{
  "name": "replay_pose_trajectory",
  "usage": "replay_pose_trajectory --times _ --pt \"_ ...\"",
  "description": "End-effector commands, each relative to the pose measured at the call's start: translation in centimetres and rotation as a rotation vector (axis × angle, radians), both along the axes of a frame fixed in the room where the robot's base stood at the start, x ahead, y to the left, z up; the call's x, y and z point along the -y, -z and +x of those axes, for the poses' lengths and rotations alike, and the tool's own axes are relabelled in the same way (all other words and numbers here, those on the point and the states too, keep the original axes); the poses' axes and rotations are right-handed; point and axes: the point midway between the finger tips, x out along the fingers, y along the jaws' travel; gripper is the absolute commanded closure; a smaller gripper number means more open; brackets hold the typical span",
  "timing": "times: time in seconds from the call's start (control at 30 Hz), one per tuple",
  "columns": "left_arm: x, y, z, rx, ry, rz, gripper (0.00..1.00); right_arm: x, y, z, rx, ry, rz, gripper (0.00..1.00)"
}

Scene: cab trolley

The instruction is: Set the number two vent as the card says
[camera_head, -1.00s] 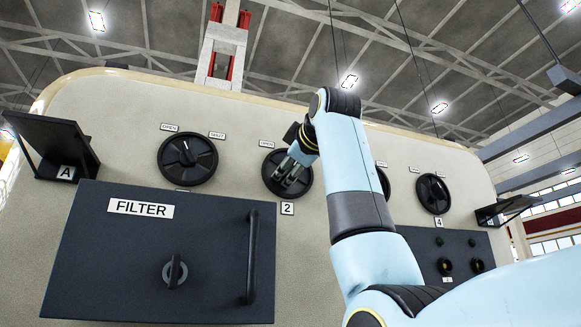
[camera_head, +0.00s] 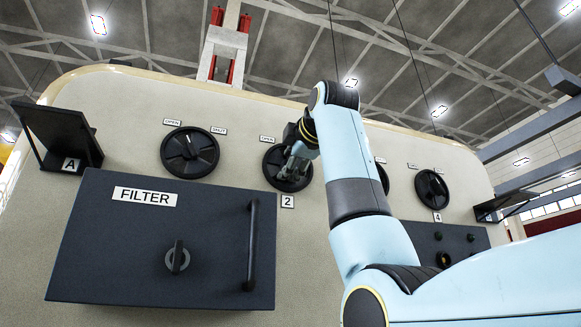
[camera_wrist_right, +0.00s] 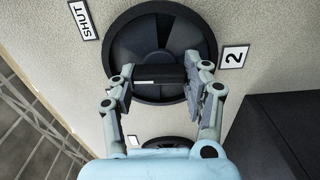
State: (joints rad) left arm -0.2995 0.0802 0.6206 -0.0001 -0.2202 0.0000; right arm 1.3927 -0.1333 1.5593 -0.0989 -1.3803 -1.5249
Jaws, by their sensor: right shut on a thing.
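The number two vent (camera_head: 288,168) is a round black dial on the beige panel, with an OPEN label (camera_head: 267,140) above it and a "2" plate (camera_head: 287,201) below. In the right wrist view the vent (camera_wrist_right: 190,30) shows with a SHUT label (camera_wrist_right: 82,20) and its "2" plate (camera_wrist_right: 234,57). My right gripper (camera_wrist_right: 160,84) is shut on the vent's dark bar-shaped knob (camera_wrist_right: 158,74), one finger on each side. The gripper (camera_head: 291,170) hides part of the vent in the head view. My left gripper is not in view. No card is readable.
Vent one (camera_head: 190,152) is to the left, vent four (camera_head: 432,189) to the right; my right arm partly hides another dial between. A dark FILTER door (camera_head: 110,250) with a handle and knob is below. Shelf A (camera_head: 58,135) juts out at the left.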

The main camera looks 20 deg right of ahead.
Motion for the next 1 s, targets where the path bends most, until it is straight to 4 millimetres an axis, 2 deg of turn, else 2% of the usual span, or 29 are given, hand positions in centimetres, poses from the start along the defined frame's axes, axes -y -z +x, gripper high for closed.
replay_pose_trajectory --times 0.5,1.0 --pt "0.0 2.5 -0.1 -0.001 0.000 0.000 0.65 0.0 0.6 0.1 0.009 0.000 -0.430 0.83" --pt "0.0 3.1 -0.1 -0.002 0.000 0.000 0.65 0.0 0.6 0.1 0.012 -0.002 -0.587 0.83"
